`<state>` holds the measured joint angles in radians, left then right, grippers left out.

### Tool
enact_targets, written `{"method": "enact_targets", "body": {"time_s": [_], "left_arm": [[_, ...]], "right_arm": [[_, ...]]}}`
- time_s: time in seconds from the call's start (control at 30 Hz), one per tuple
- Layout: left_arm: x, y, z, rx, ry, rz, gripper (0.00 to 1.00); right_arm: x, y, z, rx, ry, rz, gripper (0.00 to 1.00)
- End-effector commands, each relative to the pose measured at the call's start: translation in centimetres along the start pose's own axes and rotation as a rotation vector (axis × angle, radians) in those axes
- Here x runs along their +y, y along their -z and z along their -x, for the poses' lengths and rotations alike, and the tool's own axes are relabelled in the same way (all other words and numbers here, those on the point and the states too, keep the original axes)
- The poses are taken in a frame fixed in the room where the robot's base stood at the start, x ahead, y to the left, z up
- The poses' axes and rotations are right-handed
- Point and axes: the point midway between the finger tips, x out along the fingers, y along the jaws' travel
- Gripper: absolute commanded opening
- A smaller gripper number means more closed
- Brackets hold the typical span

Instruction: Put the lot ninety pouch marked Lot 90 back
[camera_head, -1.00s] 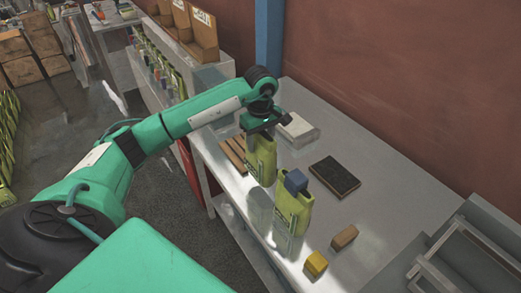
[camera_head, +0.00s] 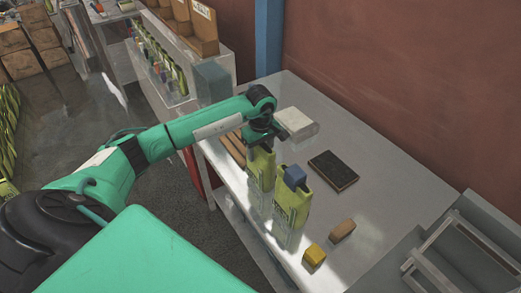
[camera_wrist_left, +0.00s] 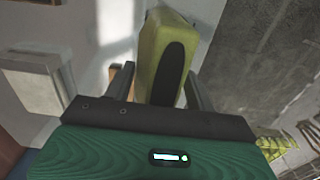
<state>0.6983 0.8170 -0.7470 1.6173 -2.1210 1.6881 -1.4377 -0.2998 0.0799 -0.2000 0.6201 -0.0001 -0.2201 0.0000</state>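My left gripper (camera_head: 262,138) points down over the table and is shut on a yellow-green pouch (camera_head: 261,172). In the left wrist view the held pouch (camera_wrist_left: 167,55), with a dark panel, sits upright between my two fingers (camera_wrist_left: 160,88). Its base is close to the tabletop; I cannot tell whether it touches. A second yellow-green pouch (camera_head: 291,207) stands just in front and to the right, with a blue block (camera_head: 295,176) at its top. No lot marking is readable on either pouch. My right gripper is out of view.
On the grey table (camera_head: 385,180) are a wooden slatted rack (camera_head: 235,149), a white box (camera_head: 297,122), a dark pad (camera_head: 333,170), a brown block (camera_head: 342,231) and a yellow block (camera_head: 314,255). A shelf (camera_head: 180,101) with several pouches stands behind left. The table's right middle is clear.

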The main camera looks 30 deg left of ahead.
Motion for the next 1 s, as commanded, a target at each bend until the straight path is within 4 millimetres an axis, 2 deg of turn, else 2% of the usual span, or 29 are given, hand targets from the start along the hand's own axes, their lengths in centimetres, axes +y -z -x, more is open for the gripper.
{"method": "enact_targets", "body": {"time_s": [0.03, 0.1, 0.37, 0.5, 0.53, 0.67, 1.0], "left_arm": [[0.0, 0.0, 0.0, 0.0, 0.0, 0.0, 0.66], [0.0, 0.0, 0.0, 0.0, 0.001, 0.0, 0.76], [0.0, 0.0, 0.1, 0.0, 0.001, 0.0, 0.76], [0.0, 0.0, 0.6, 0.0, 0.001, 0.0, 0.76], [0.1, 0.0, 0.6, 0.001, -0.002, 0.0, 0.76], [0.1, 0.1, 2.5, 0.003, -0.004, -0.002, 0.76], [0.1, 0.0, 8.8, 0.002, -0.004, -0.001, 0.76]], "right_arm": [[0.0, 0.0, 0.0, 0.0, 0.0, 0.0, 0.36], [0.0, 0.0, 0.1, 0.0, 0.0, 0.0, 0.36], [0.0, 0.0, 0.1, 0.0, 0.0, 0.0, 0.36], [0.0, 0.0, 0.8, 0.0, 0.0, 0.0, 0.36], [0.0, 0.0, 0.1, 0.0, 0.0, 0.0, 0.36], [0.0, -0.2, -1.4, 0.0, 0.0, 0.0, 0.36], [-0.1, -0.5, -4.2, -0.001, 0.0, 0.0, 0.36]]}}
